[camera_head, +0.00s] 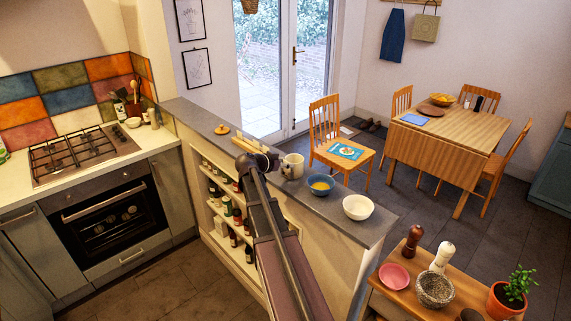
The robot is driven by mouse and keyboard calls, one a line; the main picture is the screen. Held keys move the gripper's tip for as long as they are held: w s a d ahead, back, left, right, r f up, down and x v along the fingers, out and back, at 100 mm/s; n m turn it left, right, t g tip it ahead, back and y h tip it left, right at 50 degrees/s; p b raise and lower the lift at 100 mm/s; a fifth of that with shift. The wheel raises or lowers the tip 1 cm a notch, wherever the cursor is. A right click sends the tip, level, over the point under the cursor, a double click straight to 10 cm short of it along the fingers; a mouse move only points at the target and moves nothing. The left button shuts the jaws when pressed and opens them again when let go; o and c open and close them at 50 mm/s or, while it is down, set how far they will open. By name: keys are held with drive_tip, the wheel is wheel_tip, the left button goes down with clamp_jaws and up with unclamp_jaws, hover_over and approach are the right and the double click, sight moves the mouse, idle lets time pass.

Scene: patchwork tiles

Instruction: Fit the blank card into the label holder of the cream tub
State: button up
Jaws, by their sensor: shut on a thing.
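My gripper (257,150) is at the end of my arm, over the grey ledge of the half-wall, left of the cream mug. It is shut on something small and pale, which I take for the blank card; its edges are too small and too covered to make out. I cannot pick out the cream tub or its label holder for certain; my gripper and arm cover part of the ledge. A round wooden lid-like piece with a knob (222,130) lies on the ledge left of my gripper.
On the grey ledge (350,235), a cream mug (293,166), a blue bowl (320,189) and a white bowl (357,207) stand right of my gripper. Shelves with jars (226,206) are below. A chair (345,150) stands behind the ledge.

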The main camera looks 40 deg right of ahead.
drive_tip(key=shift+f+b, duration=0.6)
drive_tip(key=shift+f, duration=0.05)
drive_tip(key=o, duration=0.7)
drive_tip(key=shift+r, duration=0.2)
wheel_tip(320, 180, up, 10)
drive_tip(key=p, duration=1)
drive_tip(key=shift+f, duration=0.2)
idle(0.8)
